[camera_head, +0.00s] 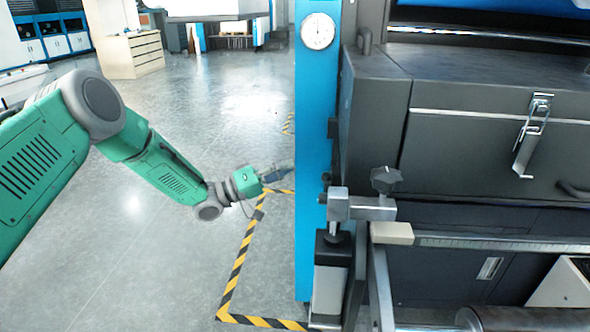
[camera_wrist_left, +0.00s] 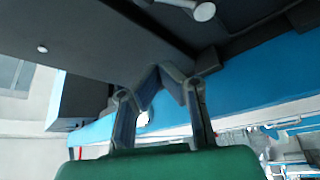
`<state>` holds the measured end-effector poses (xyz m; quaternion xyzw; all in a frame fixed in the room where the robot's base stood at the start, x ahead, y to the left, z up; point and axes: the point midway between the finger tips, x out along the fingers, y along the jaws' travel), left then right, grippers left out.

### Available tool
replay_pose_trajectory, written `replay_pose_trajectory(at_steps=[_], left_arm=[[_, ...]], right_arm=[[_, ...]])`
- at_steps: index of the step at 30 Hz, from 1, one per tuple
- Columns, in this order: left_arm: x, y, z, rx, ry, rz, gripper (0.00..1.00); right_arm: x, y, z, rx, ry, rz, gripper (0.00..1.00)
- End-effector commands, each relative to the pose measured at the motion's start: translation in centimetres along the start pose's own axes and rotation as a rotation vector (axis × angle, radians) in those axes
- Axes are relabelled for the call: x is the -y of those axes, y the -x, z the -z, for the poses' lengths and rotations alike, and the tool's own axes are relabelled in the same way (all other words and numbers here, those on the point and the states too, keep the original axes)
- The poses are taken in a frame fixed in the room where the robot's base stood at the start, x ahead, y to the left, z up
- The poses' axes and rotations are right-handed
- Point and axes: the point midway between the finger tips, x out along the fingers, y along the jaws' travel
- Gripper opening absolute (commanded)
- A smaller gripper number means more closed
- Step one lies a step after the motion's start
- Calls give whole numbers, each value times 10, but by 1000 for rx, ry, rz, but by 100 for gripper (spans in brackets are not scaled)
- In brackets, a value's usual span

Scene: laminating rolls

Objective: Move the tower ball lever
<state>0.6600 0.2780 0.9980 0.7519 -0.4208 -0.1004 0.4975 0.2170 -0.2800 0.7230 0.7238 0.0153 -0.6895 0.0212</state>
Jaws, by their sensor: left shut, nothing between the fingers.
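A pale ball-ended lever (camera_wrist_left: 204,11) shows at the top edge of the left wrist view, on or near a dark panel; its rod is partly cut off. I cannot make out this lever in the head view. The blue tower (camera_head: 312,130) stands upright in the middle of the head view. My left gripper (camera_head: 285,168) is just left of the tower in the picture, its fingertips close to the tower's edge. In the wrist view its fingers (camera_wrist_left: 160,76) come together at the tips, empty, below and left of the ball. My right gripper is out of view.
A round gauge (camera_head: 318,31) is on the tower. The dark machine housing (camera_head: 480,130) with a latch (camera_head: 530,135) fills the right side. A clamp knob (camera_head: 386,180) juts out beside the tower. Yellow-black tape (camera_head: 238,262) marks the floor; open floor lies left.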

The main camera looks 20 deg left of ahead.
Motion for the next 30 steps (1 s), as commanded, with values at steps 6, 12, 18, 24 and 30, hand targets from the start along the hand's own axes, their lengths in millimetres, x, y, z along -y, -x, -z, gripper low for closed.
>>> replay_pose_trajectory(at_steps=[6, 12, 18, 24, 30], left_arm=[[-1, -48, -1, 2, -2, -1, 0], [0, -80, -6, 1, 4, 4, 0], [-1, -70, -30, 0, 2, 1, 0], [0, -67, -38, 0, 0, 1, 0], [0, -66, -38, 0, 0, 1, 0]], right_arm=[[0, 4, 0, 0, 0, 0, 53], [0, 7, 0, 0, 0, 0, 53], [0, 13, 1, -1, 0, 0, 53], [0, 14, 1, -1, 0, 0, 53], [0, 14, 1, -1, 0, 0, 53]])
